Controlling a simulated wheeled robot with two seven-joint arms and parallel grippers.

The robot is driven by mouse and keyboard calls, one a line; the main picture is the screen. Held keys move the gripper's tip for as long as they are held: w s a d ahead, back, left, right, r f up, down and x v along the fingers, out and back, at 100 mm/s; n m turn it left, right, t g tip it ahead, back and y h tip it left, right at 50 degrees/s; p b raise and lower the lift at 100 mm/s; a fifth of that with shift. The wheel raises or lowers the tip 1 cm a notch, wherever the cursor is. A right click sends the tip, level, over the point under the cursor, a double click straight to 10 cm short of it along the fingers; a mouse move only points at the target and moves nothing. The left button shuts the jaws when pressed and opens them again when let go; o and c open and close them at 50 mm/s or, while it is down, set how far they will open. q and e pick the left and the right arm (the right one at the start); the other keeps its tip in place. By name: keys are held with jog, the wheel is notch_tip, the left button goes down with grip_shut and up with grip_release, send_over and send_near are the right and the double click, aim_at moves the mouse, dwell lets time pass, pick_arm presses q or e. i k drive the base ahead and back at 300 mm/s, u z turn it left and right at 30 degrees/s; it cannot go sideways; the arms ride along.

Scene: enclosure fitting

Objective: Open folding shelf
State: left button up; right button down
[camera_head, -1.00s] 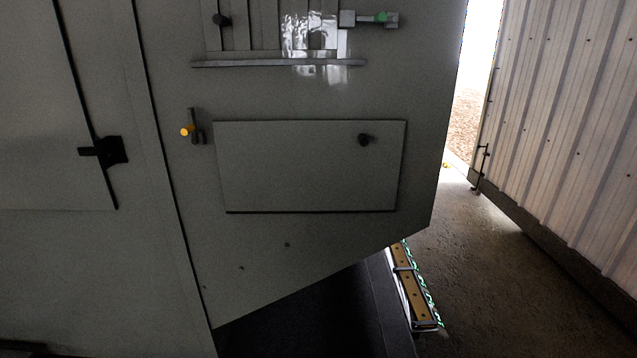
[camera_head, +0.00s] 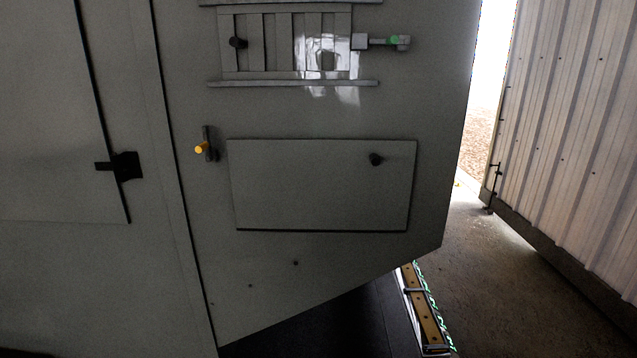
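The folding shelf appears to be the flat grey rectangular panel (camera_head: 320,190) in the middle of the large grey wall. It lies flush against the wall, folded flat. A dark round knob (camera_head: 376,160) sits near its upper right corner. A dark line runs along its bottom edge. Neither of my grippers is in view, and nothing touches the panel.
A yellow-tipped handle (camera_head: 203,148) sticks out left of the panel. Above is a slatted vent (camera_head: 275,42) with a knob and a green-marked latch (camera_head: 396,41). A black latch (camera_head: 125,166) sits on the left door. Open floor (camera_head: 480,250) lies right, before a corrugated wall (camera_head: 570,130).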

aim_at(341, 186)
jog(key=z, duration=0.15)
jog(key=k, duration=0.4)
jog(key=z, duration=0.6)
jog(key=k, duration=0.95)
jog(key=u, duration=0.35)
jog(key=i, duration=0.8)
jog(key=u, duration=1.05)
jog(key=i, duration=0.55)
